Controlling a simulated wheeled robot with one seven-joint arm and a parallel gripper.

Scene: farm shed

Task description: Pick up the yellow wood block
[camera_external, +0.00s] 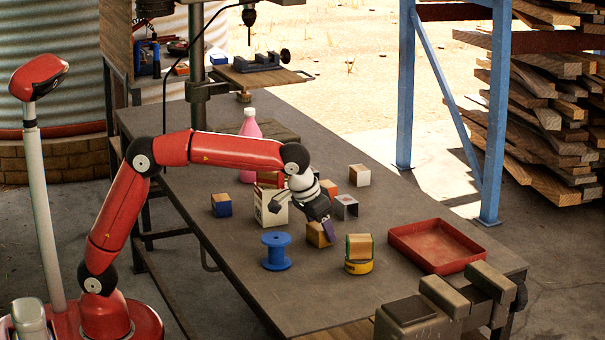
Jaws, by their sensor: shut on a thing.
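The yellow wood block (317,236) is near the middle of the workbench, with yellow and bare-wood faces. My gripper (322,226) comes down on it from the upper left and is shut on it. A finger covers its right side. The block looks slightly tilted, and I cannot tell whether it touches the bench top.
A blue spool (276,251) stands in front. A white carton (270,208), pink bottle (250,145) and grey bracket (346,207) are behind. A red tray (437,246) lies right.

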